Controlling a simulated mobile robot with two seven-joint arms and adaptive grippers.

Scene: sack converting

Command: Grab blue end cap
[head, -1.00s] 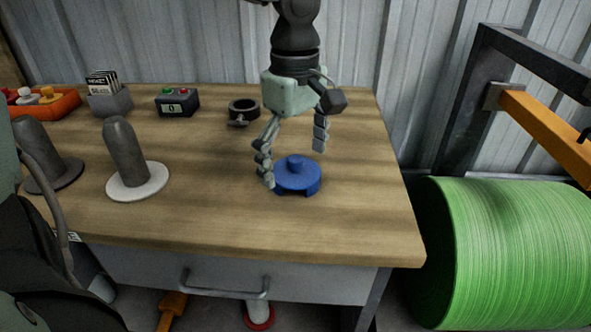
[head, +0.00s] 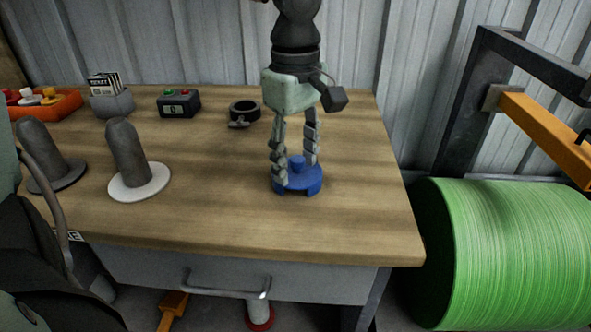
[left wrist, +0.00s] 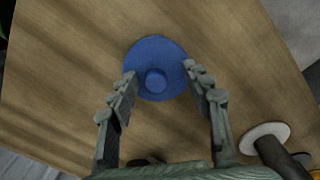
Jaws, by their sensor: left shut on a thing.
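The blue end cap (head: 302,184) is a round disc with a raised central knob and short feet. It sits flat on the wooden workbench. My left gripper (head: 296,172) points down over it, its two fingers on either side of the knob and shut on the cap. In the left wrist view the cap (left wrist: 158,54) lies between the fingertips, its knob facing the camera. My right gripper is not in view.
A grey post on a white disc (head: 150,184) and another on a dark disc stand at the left. A black clamp collar (head: 244,110), button box (head: 178,104) and orange tray (head: 52,106) lie behind. A green roll (head: 510,250) is beyond the bench's right edge.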

